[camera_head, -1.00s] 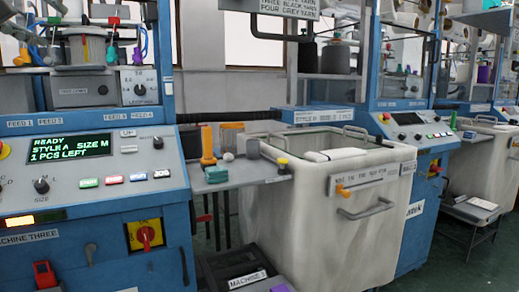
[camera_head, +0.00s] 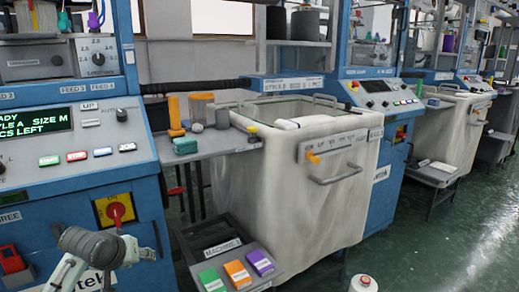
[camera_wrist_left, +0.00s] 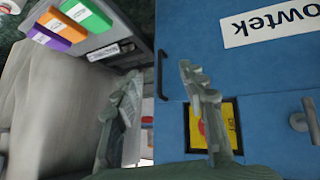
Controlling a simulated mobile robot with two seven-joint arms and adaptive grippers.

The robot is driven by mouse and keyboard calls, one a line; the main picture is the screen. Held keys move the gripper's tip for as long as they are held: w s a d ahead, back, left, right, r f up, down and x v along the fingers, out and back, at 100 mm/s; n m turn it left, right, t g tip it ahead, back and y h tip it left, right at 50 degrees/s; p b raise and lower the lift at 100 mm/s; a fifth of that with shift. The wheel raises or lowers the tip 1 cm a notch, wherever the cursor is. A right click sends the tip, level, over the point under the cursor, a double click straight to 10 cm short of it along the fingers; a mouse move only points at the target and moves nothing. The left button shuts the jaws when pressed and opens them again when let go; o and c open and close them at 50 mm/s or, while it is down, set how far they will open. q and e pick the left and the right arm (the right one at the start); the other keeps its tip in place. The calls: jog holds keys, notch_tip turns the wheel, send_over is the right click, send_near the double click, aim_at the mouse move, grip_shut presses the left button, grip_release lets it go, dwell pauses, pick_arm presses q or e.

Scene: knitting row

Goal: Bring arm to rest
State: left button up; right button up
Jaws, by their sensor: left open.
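My left gripper (camera_head: 138,250) is at the lower left of the head view, in front of the blue front panel of the knitting machine (camera_head: 45,210), with part of my grey arm behind it. In the left wrist view its two fingers (camera_wrist_left: 160,88) stand apart with nothing between them. Behind the fingers are the blue panel and a red switch on a yellow plate (camera_wrist_left: 228,122), partly covered by one finger. That switch (camera_head: 115,210) also shows above the gripper in the head view. My right gripper is not in view.
A low rack holds green, orange and purple boxes (camera_head: 237,272); they also show in the wrist view (camera_wrist_left: 65,25). A grey side shelf (camera_head: 215,145) carries spools and small items. A white bin (camera_head: 290,205) stands right of it. Open green floor lies at right.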

pick_arm(q)
jog(key=s+d+f+m+g, duration=0.3)
jog(key=s+f+m+g, duration=0.2)
jog(key=s+f, duration=2.4)
jog(key=shift+s+f, duration=0.25)
jog(key=shift+f, duration=0.15)
jog(key=shift+a, duration=0.1)
jog(key=shift+c, duration=1)
